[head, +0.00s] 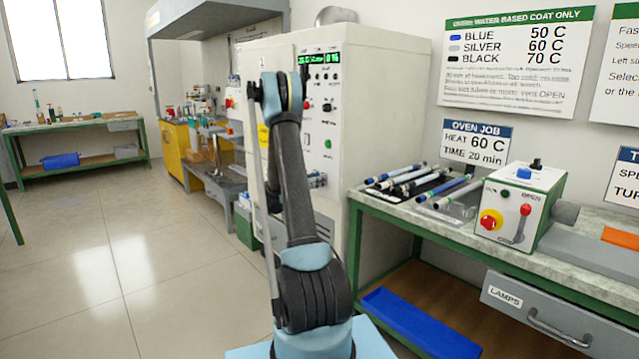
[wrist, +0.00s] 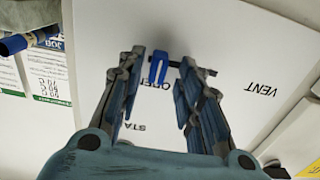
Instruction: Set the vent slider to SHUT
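The vent slider's blue handle (wrist: 158,68) shows in the wrist view, on a dark slot in a white panel (wrist: 235,40). It stands toward the left part of the visible slot, with the partly covered OPEN lettering just below it. The VENT lettering (wrist: 262,90) is upside down to the right. No SHUT mark can be read. My gripper (wrist: 162,57) is open, with one finger on each side of the handle. I cannot tell whether either finger touches it. In the head view my arm stands before the white oven cabinet (head: 385,100), and the slider is hidden.
A green-framed bench (head: 600,262) stands right of the oven. It carries several rods (head: 395,175) and a small control box (head: 515,215). An OVEN JOB sign (head: 477,142) hangs above it. The floor (head: 120,260) to the left is clear.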

